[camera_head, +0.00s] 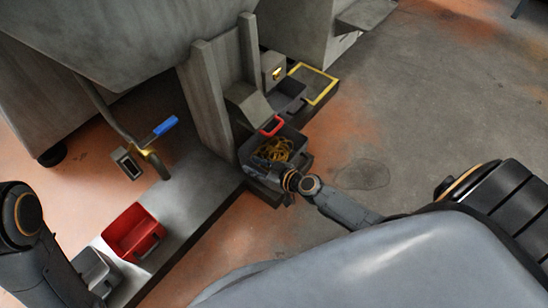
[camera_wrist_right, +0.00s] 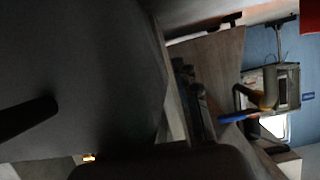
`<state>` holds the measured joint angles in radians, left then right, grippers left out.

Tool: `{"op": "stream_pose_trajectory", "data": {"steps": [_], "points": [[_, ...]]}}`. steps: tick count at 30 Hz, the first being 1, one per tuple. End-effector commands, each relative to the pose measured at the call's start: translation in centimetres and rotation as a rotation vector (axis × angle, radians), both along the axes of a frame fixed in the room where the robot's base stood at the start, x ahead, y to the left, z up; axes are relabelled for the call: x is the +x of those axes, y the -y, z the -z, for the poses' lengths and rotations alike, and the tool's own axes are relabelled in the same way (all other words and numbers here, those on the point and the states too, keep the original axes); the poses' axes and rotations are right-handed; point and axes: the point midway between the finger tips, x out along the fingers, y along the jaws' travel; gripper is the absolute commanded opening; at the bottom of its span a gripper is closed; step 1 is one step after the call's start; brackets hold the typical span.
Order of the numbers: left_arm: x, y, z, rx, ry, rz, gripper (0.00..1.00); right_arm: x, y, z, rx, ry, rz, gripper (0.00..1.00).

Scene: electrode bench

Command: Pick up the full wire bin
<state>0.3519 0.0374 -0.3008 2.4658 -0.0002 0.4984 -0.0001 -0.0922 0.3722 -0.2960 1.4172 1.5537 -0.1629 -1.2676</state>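The wire bin (camera_head: 300,160) is a dark grey bin with a tangle of yellow wire (camera_head: 274,149) in it and a red handle (camera_head: 271,126) at its far side. It stands under the chute of the grey machine. My right gripper (camera_head: 258,167) is at the bin's near left side and overlaps it in the head view. Whether it touches the bin or grips it is unclear. In the right wrist view a large dark surface fills the left half, with a dark finger (camera_wrist_right: 28,118) in front. My left arm shows at the lower left; its gripper is out of view.
A red bin (camera_head: 134,232) and a grey bin (camera_head: 95,270) stand on the low platform at lower left. Another dark bin (camera_head: 291,95) and a yellow-framed pad (camera_head: 315,83) lie beyond the wire bin. A blue-handled lever (camera_head: 165,126) is at left. Floor at right is clear.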

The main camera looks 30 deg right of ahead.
Motion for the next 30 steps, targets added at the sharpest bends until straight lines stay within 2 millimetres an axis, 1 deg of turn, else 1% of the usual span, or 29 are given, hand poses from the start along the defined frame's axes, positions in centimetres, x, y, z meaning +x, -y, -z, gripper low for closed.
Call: {"op": "stream_pose_trajectory", "data": {"steps": [3,4,5,6,8,25,30], "points": [[-0.2,-0.1,-0.1,-0.003,0.006,0.001,0.40,0.0,0.0,0.0,0.000,0.000,0.000,0.31],[-0.3,-0.1,-0.1,-0.003,0.007,0.001,0.40,0.0,0.0,0.0,0.000,0.000,0.000,0.27],[-0.3,-0.1,-0.1,-0.003,0.007,0.001,0.40,0.0,0.0,0.0,0.000,0.000,0.000,0.21],[-0.3,-0.1,-0.1,-0.004,0.008,0.002,0.40,0.0,0.0,0.0,0.000,0.000,0.000,0.13],[-0.3,-0.1,-0.1,-0.004,0.008,0.002,0.40,-0.1,0.0,0.0,0.000,0.000,0.000,0.01],[0.2,-0.1,0.1,-0.005,-0.010,0.001,0.40,0.0,0.0,-0.3,0.002,0.003,0.001,0.00],[0.2,-0.1,-0.3,-0.008,-0.006,0.002,0.40,-0.4,0.1,-1.1,0.003,0.002,0.000,0.00]]}}
